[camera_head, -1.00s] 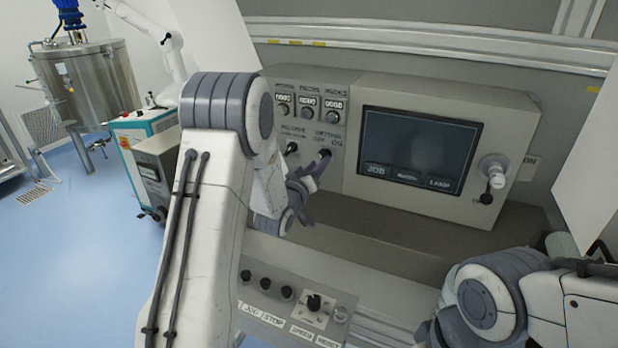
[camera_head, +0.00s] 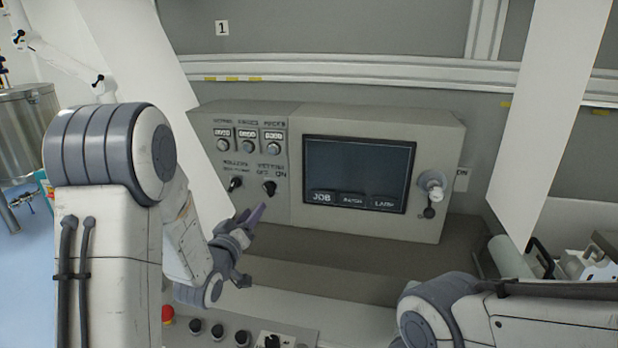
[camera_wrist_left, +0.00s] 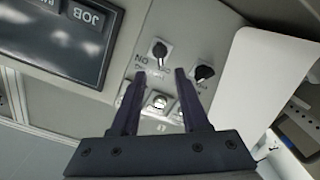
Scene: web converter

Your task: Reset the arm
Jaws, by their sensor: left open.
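My left arm stands at the left of the head view. Its left gripper (camera_head: 252,240) is open and empty, just below and in front of the grey control panel (camera_head: 425,150). In the left wrist view the two dark fingers of the left gripper (camera_wrist_left: 160,75) are spread, with part of the panel showing between and beyond them. Two black rotary switches, the left one (camera_head: 235,184) and the right one (camera_head: 269,187), sit on the panel above the gripper. My right arm shows at the bottom right of the head view; its gripper is outside the frame.
A red button (camera_head: 167,314) and several black knobs are on the lower ledge. White sheets (camera_head: 548,110) hang at the sides. A steel tank (camera_head: 22,140) stands far left.

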